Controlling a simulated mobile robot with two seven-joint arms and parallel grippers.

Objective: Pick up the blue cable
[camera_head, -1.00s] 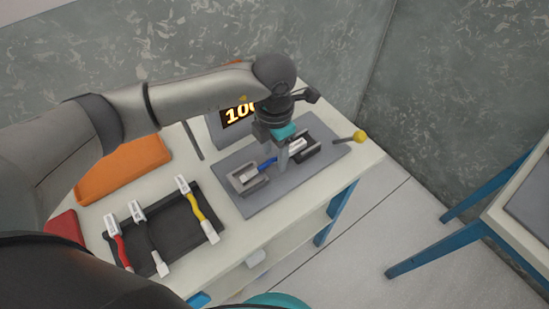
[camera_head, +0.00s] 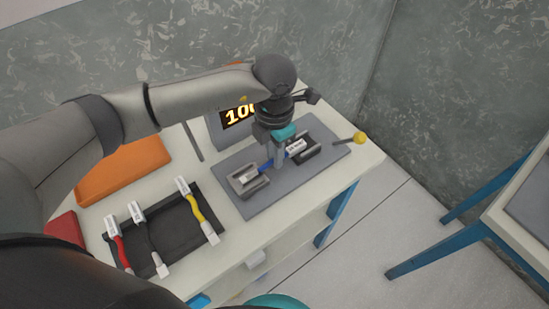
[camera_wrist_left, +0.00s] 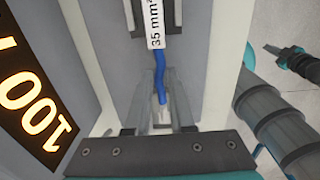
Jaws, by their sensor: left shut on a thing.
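The blue cable (camera_head: 265,165) spans two dark holders on the grey plate (camera_head: 240,205). A white label (camera_head: 296,146) is at its right end, and a pale end piece (camera_head: 247,178) is at its left holder. My left gripper (camera_head: 279,160) is over the middle of the cable, shut on it. In the left wrist view the fingers of my left gripper (camera_wrist_left: 160,105) are on either side of the blue cable (camera_wrist_left: 160,75), whose "35 mm²" label (camera_wrist_left: 155,30) is beyond them. The fingers hide part of the cable. My right gripper is not clearly in view.
A lit display (camera_head: 236,116) stands close behind the plate. A yellow-knobbed lever (camera_head: 359,138) is at the right. A black tray (camera_head: 183,247) holds red, black and yellow cables. An orange block (camera_head: 122,168) lies at the back left.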

